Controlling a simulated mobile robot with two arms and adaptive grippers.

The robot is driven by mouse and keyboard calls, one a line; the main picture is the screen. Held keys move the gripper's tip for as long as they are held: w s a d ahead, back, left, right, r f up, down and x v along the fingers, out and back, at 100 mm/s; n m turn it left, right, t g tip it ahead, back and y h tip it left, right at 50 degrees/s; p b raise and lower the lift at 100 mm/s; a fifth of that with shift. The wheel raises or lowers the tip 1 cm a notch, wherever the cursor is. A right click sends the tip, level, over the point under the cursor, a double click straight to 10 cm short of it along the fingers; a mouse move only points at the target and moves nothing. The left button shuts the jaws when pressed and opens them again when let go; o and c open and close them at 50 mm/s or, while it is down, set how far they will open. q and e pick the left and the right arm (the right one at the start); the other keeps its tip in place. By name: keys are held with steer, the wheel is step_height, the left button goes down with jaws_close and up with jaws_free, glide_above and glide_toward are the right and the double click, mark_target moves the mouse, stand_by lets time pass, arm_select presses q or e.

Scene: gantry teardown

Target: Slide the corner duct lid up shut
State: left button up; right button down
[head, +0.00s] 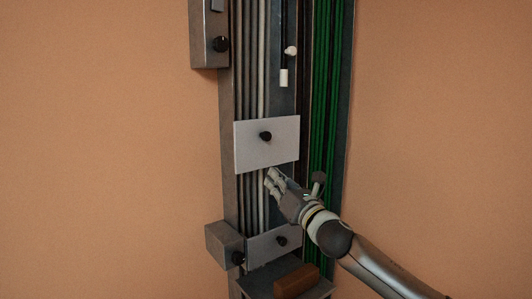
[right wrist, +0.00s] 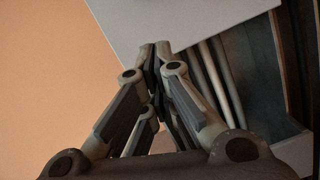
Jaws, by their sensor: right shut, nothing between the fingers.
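The corner duct is a tall grey channel with several grey cables running down it. A light grey lid plate (head: 267,145) with a black knob (head: 265,136) covers its middle. A second lid plate (head: 270,246) with a dark knob (head: 281,241) sits lower on the duct. I cannot tell which plate the task means. My right gripper (head: 270,176) is shut and empty, just below the upper plate and in front of the cables. In the right wrist view the closed fingertips (right wrist: 157,50) overlap the lower edge of a grey plate (right wrist: 190,22). My left gripper is out of view.
Green cables (head: 325,80) run in a channel to the right. A grey box (head: 209,35) with a black knob is at upper left, and a smaller block (head: 224,243) at lower left. A brown block (head: 296,281) lies on a bottom ledge. Bare orange wall flanks both sides.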

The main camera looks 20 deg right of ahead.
mark_target(259, 149)
steer(key=p+x, duration=0.1)
steer(key=x, duration=0.4)
steer(key=shift+r, duration=0.15)
steer(key=shift+w+r+p, duration=0.3)
steer(key=shift+r+p, duration=0.2)
steer(key=shift+w+r+p, duration=0.25)
steer(key=shift+r+p, duration=0.25)
steer(key=shift+s+d+r+p, duration=0.1)
steer(key=shift+d+r+p, duration=0.15)
steer(key=shift+r, duration=0.15)
steer(key=shift+d+r+p, duration=0.15)
steer(key=shift+r+p, duration=0.05)
steer(key=shift+r, duration=0.25)
